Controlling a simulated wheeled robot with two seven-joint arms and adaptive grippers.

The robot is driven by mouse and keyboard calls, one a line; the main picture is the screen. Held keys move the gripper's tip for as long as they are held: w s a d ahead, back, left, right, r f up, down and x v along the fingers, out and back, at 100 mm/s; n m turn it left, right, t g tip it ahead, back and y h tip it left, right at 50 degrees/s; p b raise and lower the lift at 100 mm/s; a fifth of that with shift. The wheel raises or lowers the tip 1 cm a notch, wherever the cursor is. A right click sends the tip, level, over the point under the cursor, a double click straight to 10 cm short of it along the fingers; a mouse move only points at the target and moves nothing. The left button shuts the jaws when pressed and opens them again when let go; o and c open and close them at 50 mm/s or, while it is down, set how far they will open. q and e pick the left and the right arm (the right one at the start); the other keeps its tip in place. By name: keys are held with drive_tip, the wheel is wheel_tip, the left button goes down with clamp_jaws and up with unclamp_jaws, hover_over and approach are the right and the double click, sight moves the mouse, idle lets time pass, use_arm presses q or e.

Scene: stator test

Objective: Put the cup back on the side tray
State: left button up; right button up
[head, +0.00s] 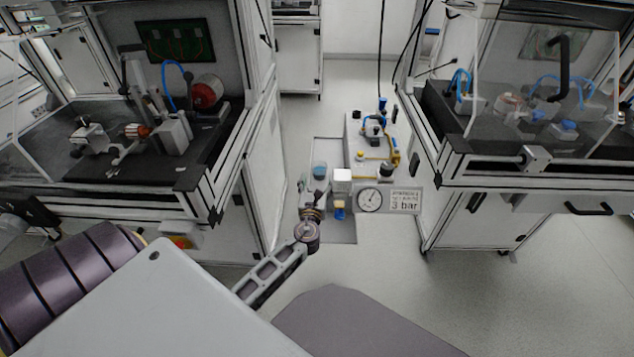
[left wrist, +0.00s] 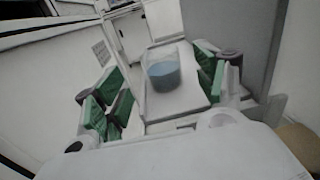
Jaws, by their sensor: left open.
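The cup (head: 320,170), clear with blue-grey in it, shows small near the middle of the head view. In the left wrist view the cup (left wrist: 163,74) stands upright over a pale surface. My left gripper (head: 312,188) is just in front of the cup in the head view. In the left wrist view the left gripper (left wrist: 162,88) is open, with green-padded fingers on both sides of the cup and gaps beside it. A grey tray-like panel (head: 346,232) lies under this area; I cannot tell if it is the side tray. My right gripper is not in view.
A pressure gauge (head: 370,200) with a "3 bar" sign (head: 406,201) and a white valve unit (head: 366,140) stand close right of the cup. Test cabinets flank it, with a left bench (head: 90,160) and a right bench (head: 530,160). Open floor (head: 490,300) lies at lower right.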

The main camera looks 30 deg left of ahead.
use_arm(q)
drive_tip(key=n, duration=0.1)
drive_tip(key=s+f+n, duration=0.1)
drive_tip(key=shift+s+n+g, duration=0.25)
drive_tip(key=shift+n+g, duration=0.15)
drive_tip(key=s+d+f+n+g+h, duration=0.2)
drive_tip(key=s+d+f+n+g, duration=0.15)
drive_tip(key=s+n, duration=0.35)
drive_tip(key=s+d+f+n+g+h, duration=0.1)
drive_tip(key=s+d+f+n+g, duration=0.3)
drive_tip(key=n, duration=0.5)
drive_tip(key=s+d+f+n+g+h, duration=0.2)
drive_tip(key=s+d+n+g+h, duration=0.2)
drive_tip(key=s+d, duration=1)
drive_tip(key=s+n+h, duration=0.1)
drive_tip(key=n+h, duration=0.1)
drive_tip(key=n, duration=0.2)
drive_tip(key=shift+s+n+h, duration=0.2)
drive_tip(key=shift+n+h, duration=0.2)
